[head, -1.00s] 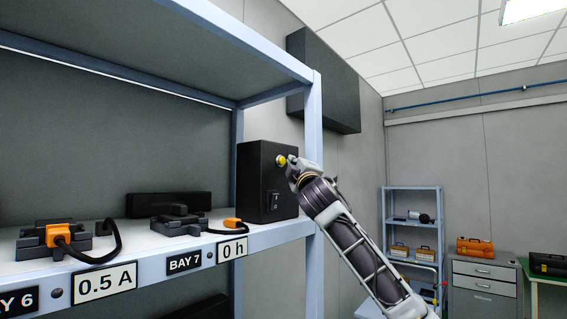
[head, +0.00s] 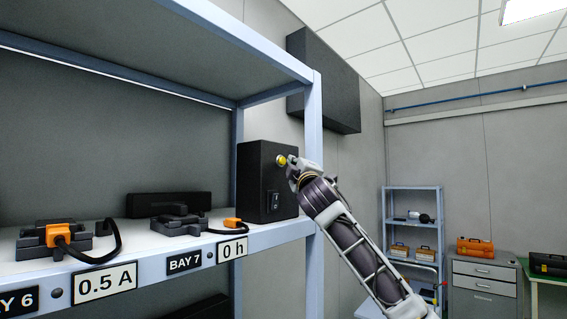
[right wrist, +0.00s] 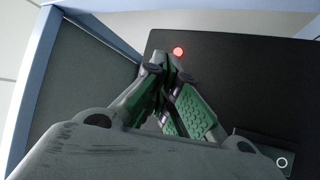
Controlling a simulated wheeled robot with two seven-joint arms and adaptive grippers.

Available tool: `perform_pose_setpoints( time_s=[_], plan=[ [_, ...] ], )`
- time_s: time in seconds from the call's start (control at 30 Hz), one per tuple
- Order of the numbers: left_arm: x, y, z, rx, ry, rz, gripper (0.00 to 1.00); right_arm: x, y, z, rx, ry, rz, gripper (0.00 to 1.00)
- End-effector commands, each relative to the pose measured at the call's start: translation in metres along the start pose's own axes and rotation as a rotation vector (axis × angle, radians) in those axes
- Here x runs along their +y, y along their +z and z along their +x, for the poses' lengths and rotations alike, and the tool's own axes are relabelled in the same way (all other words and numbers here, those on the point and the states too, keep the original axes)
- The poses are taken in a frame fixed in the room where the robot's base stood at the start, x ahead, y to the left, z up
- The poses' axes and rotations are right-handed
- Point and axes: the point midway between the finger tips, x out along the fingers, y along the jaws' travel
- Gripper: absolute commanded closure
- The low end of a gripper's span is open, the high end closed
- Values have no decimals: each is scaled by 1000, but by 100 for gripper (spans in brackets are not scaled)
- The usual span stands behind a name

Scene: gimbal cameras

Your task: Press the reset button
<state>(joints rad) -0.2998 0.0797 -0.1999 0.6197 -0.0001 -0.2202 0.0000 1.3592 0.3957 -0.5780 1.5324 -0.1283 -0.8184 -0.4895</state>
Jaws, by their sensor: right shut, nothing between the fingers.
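A black box (head: 256,185) stands at the right end of the shelf. A small yellow round button (head: 281,160) sits high on its face, with a rocker switch (head: 275,201) below. My right gripper (head: 291,161) is shut and empty, its tips right at the yellow button; I cannot tell whether they touch it. In the right wrist view the shut fingertips (right wrist: 163,62) are over the black box face (right wrist: 235,85), beside a lit red dot (right wrist: 178,51). No yellow shows there. The rocker switch (right wrist: 281,162) is at lower right. My left gripper is not in view.
The shelf edge (head: 150,268) carries labels "BAY 7" and "0 h". Black devices with orange plugs (head: 178,222) stand left of the box. A shelf post (head: 314,130) rises close to my right gripper. A rack (head: 412,200) and cabinet (head: 484,277) stand farther back.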

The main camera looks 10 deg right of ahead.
Motion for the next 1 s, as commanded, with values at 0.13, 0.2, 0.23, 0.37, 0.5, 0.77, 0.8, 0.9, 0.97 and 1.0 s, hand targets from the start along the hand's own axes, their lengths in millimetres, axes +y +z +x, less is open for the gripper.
perform_pose_setpoints(
  time_s=[0.13,0.2,0.23,0.37,0.5,0.77,0.8,0.9,0.97,1.0],
  plan=[
    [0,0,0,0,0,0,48,0,0,0,0,0,0,100],
    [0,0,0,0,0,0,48,0,-1,1,0,0,0,100],
    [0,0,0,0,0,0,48,-1,-1,1,0,0,0,100],
    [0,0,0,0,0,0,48,-2,-2,3,0,0,1,100],
    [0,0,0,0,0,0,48,-4,-4,5,0,0,1,100],
    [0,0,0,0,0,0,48,-4,-4,6,0,0,0,100],
    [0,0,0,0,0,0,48,-4,-4,6,0,0,0,100],
    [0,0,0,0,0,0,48,-4,-4,6,0,0,0,100],
    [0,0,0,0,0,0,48,-4,-5,6,0,0,0,100],
    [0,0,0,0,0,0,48,-4,-5,6,0,0,0,100]
  ],
)
